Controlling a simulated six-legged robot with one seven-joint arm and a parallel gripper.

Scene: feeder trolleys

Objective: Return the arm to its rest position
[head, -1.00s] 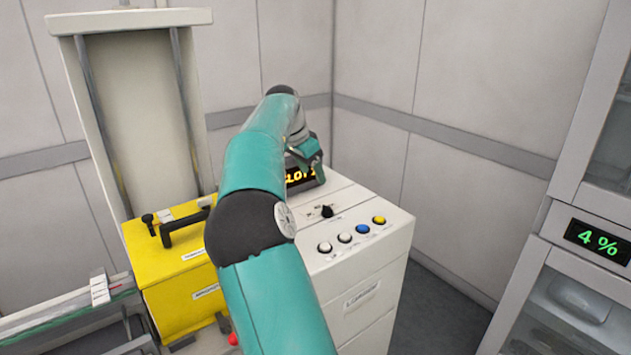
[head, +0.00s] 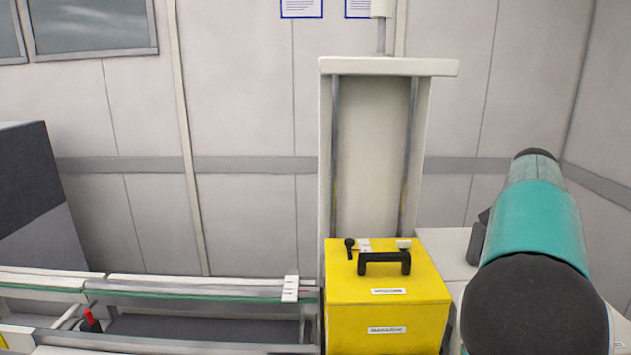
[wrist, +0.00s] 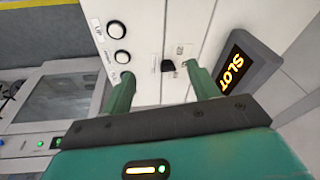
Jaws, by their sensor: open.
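My gripper (wrist: 160,75) is open in the wrist view, its two green fingers apart with nothing between them. It hangs over the white control cabinet, whose panel (wrist: 146,38) shows between and beyond the fingers. Whether the fingers touch the panel I cannot tell. In the head view my teal arm reaches forward at the right and hides the gripper and most of the cabinet (head: 450,243).
A yellow box (head: 385,310) with a black handle (head: 384,260) stands left of my arm, before a tall white frame (head: 325,160). A conveyor rail (head: 200,287) runs left. A lit display (wrist: 245,65) is close right of the fingers in the wrist view.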

